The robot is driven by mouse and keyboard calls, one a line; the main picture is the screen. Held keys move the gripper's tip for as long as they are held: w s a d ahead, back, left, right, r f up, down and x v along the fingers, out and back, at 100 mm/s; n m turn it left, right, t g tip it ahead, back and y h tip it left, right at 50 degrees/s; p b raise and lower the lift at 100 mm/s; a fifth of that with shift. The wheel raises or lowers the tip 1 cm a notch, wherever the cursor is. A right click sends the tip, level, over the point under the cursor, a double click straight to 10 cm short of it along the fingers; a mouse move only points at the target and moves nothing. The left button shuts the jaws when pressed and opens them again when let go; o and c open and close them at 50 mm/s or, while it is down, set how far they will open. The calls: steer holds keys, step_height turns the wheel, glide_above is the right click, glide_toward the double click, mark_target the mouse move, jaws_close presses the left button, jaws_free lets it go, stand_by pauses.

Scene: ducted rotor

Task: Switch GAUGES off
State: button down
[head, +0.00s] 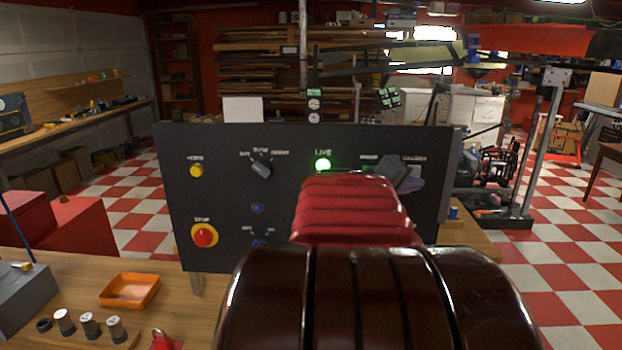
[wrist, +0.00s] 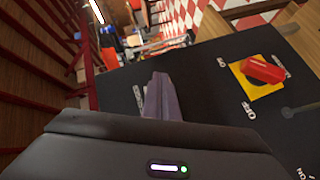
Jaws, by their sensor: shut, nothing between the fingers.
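The black control panel (head: 290,200) stands upright on the bench. Small lettering near its upper right (head: 413,158) may be the GAUGES label, but it is too blurred to read surely. My gripper (head: 408,178) is shut and empty, its fingers in front of the panel just under that lettering. In the wrist view the closed fingers (wrist: 160,95) point at the panel beside a partly covered white label (wrist: 138,96). The GAUGES switch cannot be made out; my fingers and arm cover that area. I cannot tell whether the fingers touch it.
Left are a rotary selector (head: 261,169), yellow button (head: 196,171) and red stop button (head: 204,236). The wrist view shows a red handle (wrist: 264,69) on a yellow plate. An orange tray (head: 130,291) lies on the bench.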

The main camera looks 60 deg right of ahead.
steer(key=shift+w+d+f, duration=0.1)
steer(key=shift+w+d, duration=0.05)
steer(key=shift+d, duration=0.1)
steer(key=shift+w+d+f, duration=0.2)
steer(key=shift+d, duration=0.15)
stand_by(1.1)
steer(key=shift+a, duration=0.1)
steer(key=shift+s+a+r, duration=0.4)
steer(key=shift+a, duration=0.2)
stand_by(0.3)
steer(key=a, duration=0.1)
steer(key=s+a+r, duration=0.2)
steer(key=a, duration=0.1)
steer(key=shift+s, duration=0.15)
stand_by(0.4)
stand_by(0.4)
